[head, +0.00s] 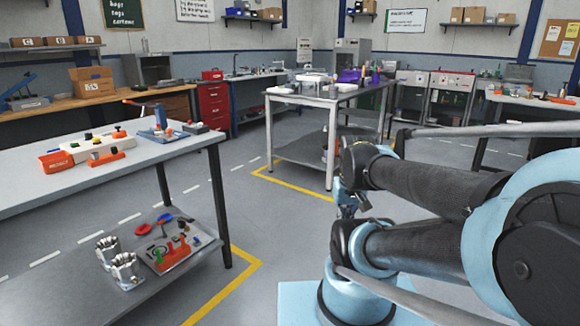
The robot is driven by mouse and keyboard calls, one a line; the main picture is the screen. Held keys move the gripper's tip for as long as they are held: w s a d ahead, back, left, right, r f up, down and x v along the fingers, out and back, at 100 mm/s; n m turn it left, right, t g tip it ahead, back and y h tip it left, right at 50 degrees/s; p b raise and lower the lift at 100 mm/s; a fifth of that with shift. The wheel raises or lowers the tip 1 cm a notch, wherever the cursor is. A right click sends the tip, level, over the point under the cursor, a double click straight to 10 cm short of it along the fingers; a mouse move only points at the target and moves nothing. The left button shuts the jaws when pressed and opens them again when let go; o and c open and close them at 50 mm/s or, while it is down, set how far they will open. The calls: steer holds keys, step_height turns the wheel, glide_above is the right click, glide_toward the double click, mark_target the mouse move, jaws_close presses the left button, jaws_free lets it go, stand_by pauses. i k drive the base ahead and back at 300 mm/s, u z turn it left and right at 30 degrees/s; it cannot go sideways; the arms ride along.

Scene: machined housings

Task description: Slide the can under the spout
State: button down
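I cannot make out a can or a spout for certain in the head view. My arm reaches in from the right. What looks like my gripper (350,205) is at the arm's far end, small and partly covered by the arm links. It hangs over open floor, apart from the tables. I cannot tell whether its fingers are open or shut, or whether it holds anything. Two shiny machined metal housings (124,270) stand on the lower shelf of the left table, away from my gripper.
The left table (60,188) bears orange parts, a white block (97,147) and a blue fixture (160,135). A tray (172,252) of coloured tools lies on its lower shelf. A middle table (335,98) stands beyond my arm. The floor between the two tables is clear.

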mark_target(332, 91)
steer(key=i, duration=1.35)
steer(key=z, duration=0.2)
steer(key=i, duration=1.25)
steer(key=z, duration=0.65)
steer(key=i, duration=1.35)
steer(key=z, duration=0.25)
